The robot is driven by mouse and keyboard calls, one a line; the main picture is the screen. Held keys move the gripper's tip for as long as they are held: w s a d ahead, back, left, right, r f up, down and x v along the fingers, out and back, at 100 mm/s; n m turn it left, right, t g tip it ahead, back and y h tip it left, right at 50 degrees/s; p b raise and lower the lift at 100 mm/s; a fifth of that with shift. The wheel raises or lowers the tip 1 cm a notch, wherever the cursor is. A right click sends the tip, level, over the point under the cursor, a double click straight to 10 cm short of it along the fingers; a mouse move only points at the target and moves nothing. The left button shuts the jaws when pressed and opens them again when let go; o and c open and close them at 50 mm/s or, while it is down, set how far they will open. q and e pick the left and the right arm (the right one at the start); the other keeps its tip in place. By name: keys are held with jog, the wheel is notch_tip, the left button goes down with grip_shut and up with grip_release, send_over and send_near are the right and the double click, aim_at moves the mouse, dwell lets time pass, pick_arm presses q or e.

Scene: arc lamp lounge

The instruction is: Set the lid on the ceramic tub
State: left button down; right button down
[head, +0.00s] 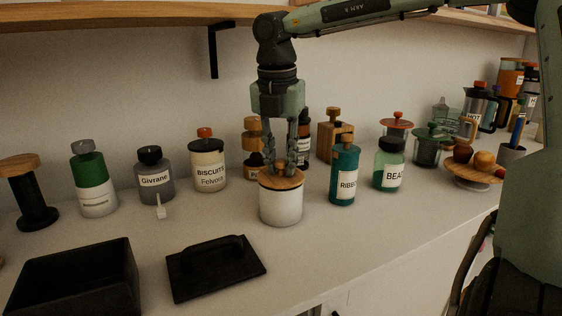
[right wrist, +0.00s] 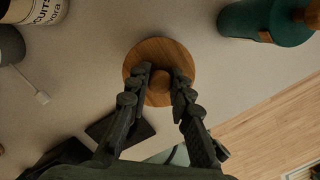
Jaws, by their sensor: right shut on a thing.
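The ceramic tub (head: 281,208) is a white cylinder standing on the counter near the middle of the head view. The round wooden lid (head: 290,183) is over its mouth, close to the rim; I cannot tell whether it rests fully on it. My right gripper (head: 281,163) points down from above, shut on the lid's round wooden knob. In the right wrist view the lid (right wrist: 158,47) lies between and beyond the fingertips (right wrist: 160,80) and hides the tub. My left gripper is not in view.
A teal bottle (head: 344,177) stands close right of the tub, and a biscuits jar (head: 209,167) stands to the left. A wooden stacked jar (head: 252,140) is just behind. A black lid with a handle (head: 215,270) and a black box (head: 75,285) lie front left. A shelf (head: 130,18) runs above.

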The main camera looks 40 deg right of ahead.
jog(key=c, duration=0.8)
grip_release()
jog(key=shift+r+p, duration=1.95)
jog(key=shift+r, duration=1.55)
grip_shut()
